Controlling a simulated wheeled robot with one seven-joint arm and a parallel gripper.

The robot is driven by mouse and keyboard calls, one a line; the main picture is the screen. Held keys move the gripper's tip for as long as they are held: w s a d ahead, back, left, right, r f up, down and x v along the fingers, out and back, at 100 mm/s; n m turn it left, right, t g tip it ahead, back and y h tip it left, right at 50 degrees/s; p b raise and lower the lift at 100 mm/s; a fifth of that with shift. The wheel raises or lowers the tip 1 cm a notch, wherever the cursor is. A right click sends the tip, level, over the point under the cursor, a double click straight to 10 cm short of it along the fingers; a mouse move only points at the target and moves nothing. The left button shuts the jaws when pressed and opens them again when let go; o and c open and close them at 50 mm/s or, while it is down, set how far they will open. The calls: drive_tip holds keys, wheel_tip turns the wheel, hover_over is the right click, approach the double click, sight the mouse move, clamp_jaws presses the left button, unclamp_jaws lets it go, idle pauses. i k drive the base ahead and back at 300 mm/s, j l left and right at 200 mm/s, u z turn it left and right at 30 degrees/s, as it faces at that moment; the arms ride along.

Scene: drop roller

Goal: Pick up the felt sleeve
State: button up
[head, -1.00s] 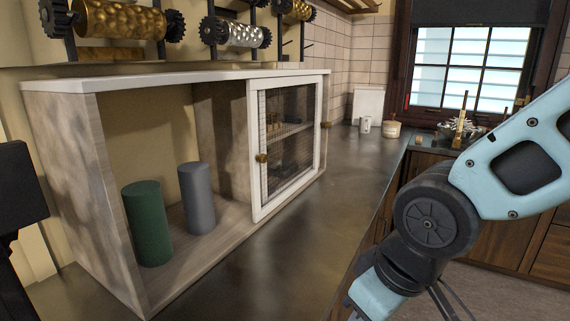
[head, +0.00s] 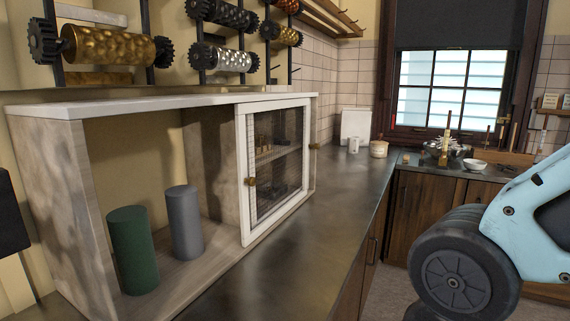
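Two upright, matte cylinders stand in the open left bay of the cabinet. The dark green cylinder (head: 133,250) is at the left and nearer the front. The grey cylinder (head: 185,222) stands to its right, apart from it. Both look like felt sleeves; I cannot tell which one the task means. My gripper is out of view; only part of my arm shows at the lower right, away from the cabinet.
The whitewashed cabinet (head: 150,104) stands on a dark counter (head: 285,245). Its mesh sliding door (head: 277,165) covers the right bay; the left bay is open at the front. Patterned rollers (head: 110,47) hang above. The counter in front is clear.

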sight(129, 226)
drive_tip(key=u, duration=3.65)
drive_tip(key=z, duration=0.7)
drive_tip(key=l+z, duration=0.95)
drive_tip(key=l, duration=0.25)
